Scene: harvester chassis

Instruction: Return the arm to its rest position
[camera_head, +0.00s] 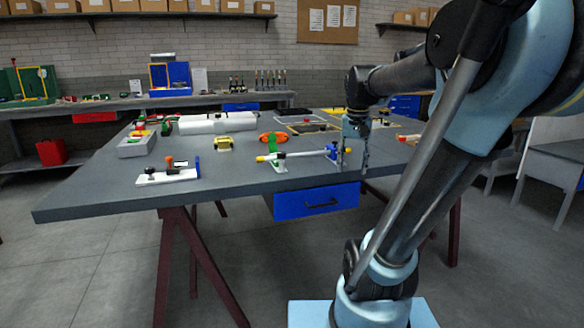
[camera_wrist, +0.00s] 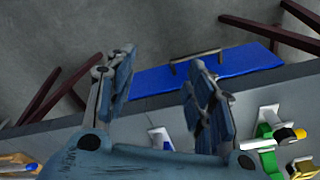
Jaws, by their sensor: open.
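My gripper (camera_head: 354,158) hangs at the front edge of the grey table (camera_head: 90,197), in front of the parts on its top. In the wrist view my gripper (camera_wrist: 155,100) shows two blue-grey fingers spread apart with nothing between them. My arm reaches in from the right of the head view, bent high and coming down to the table's right half. A silver rod assembly (camera_head: 300,154) with blue and yellow ends on green supports lies just left of the gripper. The wrist camera looks at the table edge and the blue drawer (camera_wrist: 205,70).
A white fixture (camera_head: 168,177), a grey box (camera_head: 136,146), a yellow part (camera_head: 223,144) and an orange-green part (camera_head: 273,140) stand on the table. The drawer (camera_head: 316,202) hangs under its front edge. A workbench (camera_head: 120,103) lines the back wall. Floor in front is clear.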

